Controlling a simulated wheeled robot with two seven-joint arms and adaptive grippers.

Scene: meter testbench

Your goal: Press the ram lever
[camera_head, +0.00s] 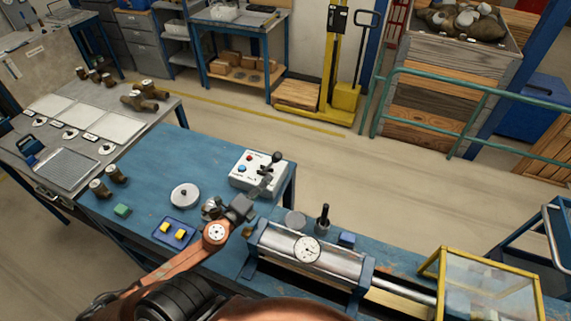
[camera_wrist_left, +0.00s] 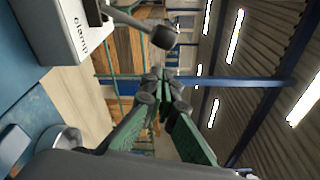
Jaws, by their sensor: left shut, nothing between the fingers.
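A white control box (camera_head: 250,172) with red and blue buttons stands at the back right corner of the blue bench. A lever with a black knob (camera_head: 276,157) rises from its right side. The knob also shows in the left wrist view (camera_wrist_left: 163,37), beside the box face (camera_wrist_left: 75,25) lettered "clamp". I cannot read a ram label. My left gripper (camera_head: 264,184) is shut and empty, just in front of the lever. In the left wrist view its fingertips (camera_wrist_left: 158,88) meet below the knob, apparently apart from it. My right gripper is not in view.
A steel cylinder with a dial gauge (camera_head: 307,249) lies to the right of my left arm. A dark upright handle (camera_head: 324,216) stands behind it. A round disc (camera_head: 185,196) and a blue tray (camera_head: 174,232) with yellow blocks sit to the left. A yellow-framed clear guard (camera_head: 490,285) is at the right.

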